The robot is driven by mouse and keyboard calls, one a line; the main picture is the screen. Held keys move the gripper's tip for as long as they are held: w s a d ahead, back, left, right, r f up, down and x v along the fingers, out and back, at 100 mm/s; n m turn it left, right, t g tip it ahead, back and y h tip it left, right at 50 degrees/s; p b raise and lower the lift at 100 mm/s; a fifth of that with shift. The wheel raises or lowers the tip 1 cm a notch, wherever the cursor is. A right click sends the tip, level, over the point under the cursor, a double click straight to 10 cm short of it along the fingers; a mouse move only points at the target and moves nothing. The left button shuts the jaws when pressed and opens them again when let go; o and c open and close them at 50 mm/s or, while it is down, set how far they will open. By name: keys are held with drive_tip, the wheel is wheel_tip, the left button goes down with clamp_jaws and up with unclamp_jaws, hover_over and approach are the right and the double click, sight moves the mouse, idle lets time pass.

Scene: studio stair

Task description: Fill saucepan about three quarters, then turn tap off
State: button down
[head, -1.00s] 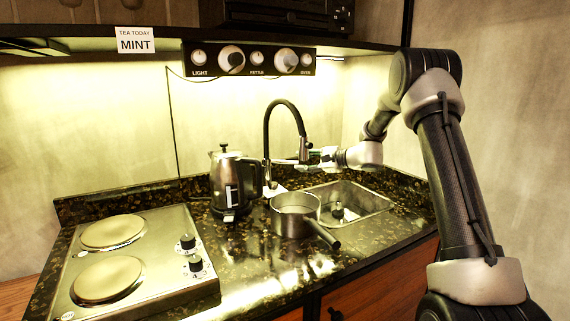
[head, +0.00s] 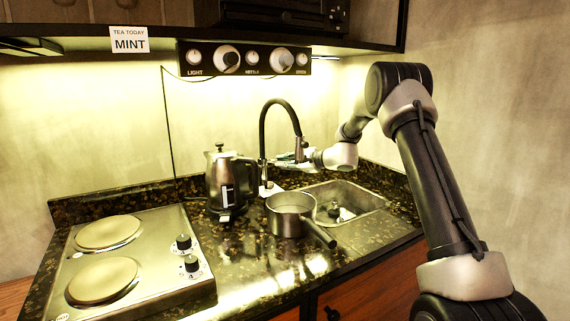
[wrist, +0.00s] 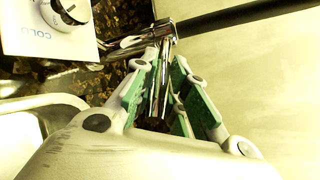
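The saucepan (head: 290,218) is a grey metal pan standing upright on the counter beside the sink, its dark handle pointing to the front right. Its water level cannot be made out. The tap (head: 266,135) has a black arched hose and a hanging chrome spout behind the pan; I see no clear stream of water. My gripper (head: 300,158) is at the tap, right of its hose. In the wrist view, my gripper (wrist: 170,75) has its green-padded fingers apart on either side of a chrome tap part (wrist: 158,85). A white panel with a knob marked COLD (wrist: 68,10) is beside them.
The sink (head: 362,200) is right of the pan, with a dark object (head: 334,210) in it. The kettle (head: 221,180) stands close left of the tap. A two-plate hob (head: 140,262) is at left. A control panel (head: 243,59) hangs above.

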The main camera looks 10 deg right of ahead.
drive_tip(key=shift+s+a+m+t+h, duration=0.35)
drive_tip(key=shift+s+m+t+h, duration=0.35)
drive_tip(key=shift+m+t+h, duration=0.3)
drive_tip(key=c, duration=1.4)
unclamp_jaws()
drive_tip(key=shift+c, duration=0.2)
drive_tip(key=f+v, duration=0.2)
drive_tip(key=v, duration=1.1)
drive_tip(key=shift+s+d+f, duration=0.15)
drive_tip(key=shift+s+f, duration=0.05)
drive_tip(key=shift+f, duration=0.05)
